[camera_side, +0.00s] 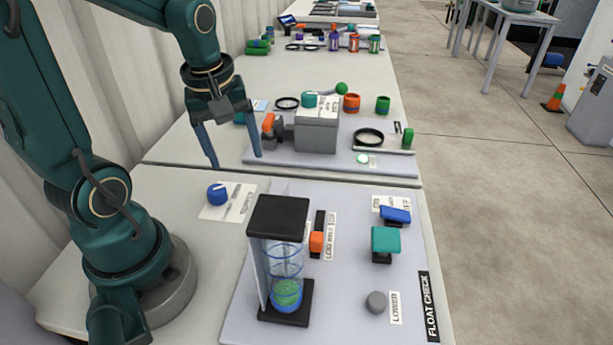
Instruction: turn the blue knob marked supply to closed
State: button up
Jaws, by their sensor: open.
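The blue knob (217,193) sits on a white label card (240,203) on the near table, close to my arm's base. A pale pointer mark shows on its top. The card's print is too small and slanted to read surely, so I cannot tell which position the pointer marks. My gripper (235,160) points down with its two blue fingers spread wide and nothing between them. In the picture it is above and slightly right of the knob, apart from it, near the seam between the two tables.
Right of the knob stands a clear cylinder with a black cap (279,218) on the float check board. An orange slider (316,241), a blue lever (395,214), a teal block (385,240) and a grey knob (376,302) are farther right. A grey block (317,130) stands behind.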

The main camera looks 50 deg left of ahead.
aim_at(216, 189)
jog(key=a+f+n, duration=0.1)
jog(key=s+a+f+n+g, duration=0.1)
jog(key=a, duration=0.1)
jog(key=s+a+f+n+g+h, duration=0.1)
jog(key=f, duration=0.1)
jog(key=shift+s+a, duration=0.15)
jog(key=shift+s, duration=0.05)
jog(key=shift+s+a+f+n, duration=0.15)
jog(key=shift+s+f+n, duration=0.05)
jog(key=shift+f+n, duration=0.1)
jog(key=shift+s+f, duration=0.15)
jog(key=shift+f, duration=2.4)
grip_shut()
